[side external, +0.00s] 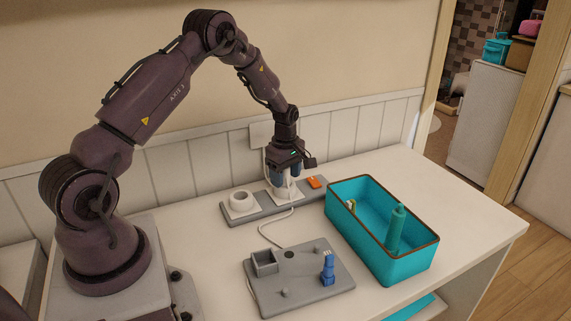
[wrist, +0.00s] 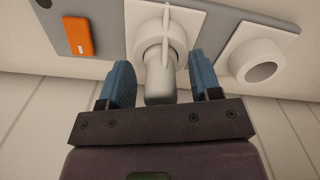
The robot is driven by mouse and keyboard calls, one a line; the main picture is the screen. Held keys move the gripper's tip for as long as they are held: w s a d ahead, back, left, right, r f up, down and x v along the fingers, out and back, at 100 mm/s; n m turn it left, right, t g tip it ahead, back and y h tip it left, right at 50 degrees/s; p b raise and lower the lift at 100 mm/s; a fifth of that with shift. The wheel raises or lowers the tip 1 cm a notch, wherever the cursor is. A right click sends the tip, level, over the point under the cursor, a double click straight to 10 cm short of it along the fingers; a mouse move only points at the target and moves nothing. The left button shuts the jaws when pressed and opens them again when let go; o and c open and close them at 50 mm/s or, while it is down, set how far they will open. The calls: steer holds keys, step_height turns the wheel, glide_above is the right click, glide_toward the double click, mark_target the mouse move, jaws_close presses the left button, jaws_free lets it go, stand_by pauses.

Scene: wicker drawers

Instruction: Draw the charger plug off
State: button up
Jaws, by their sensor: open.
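The charger plug (wrist: 158,82) is a pale grey-white body seated in a white square socket (wrist: 190,22) on a grey power strip, seen in the wrist view. My gripper (wrist: 164,82) is open, with one blue finger on each side of the plug. A gap shows between the plug and each finger. In the side external view my gripper (side external: 284,180) points down at the strip and mostly hides the plug. A white cord (side external: 291,222) runs from the strip's front toward a grey board.
The grey power strip (side external: 245,215) also has an empty round white socket (side external: 241,201) and an orange switch (side external: 314,182). A teal bin (side external: 345,222) with a green bottle-like item (side external: 396,228) stands to the right. A grey board (side external: 300,290) with a blue piece (side external: 328,268) lies in front.

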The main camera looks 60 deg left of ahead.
steer(key=shift+f, duration=0.15)
steer(key=c, duration=0.9)
steer(key=shift+r, duration=2.9)
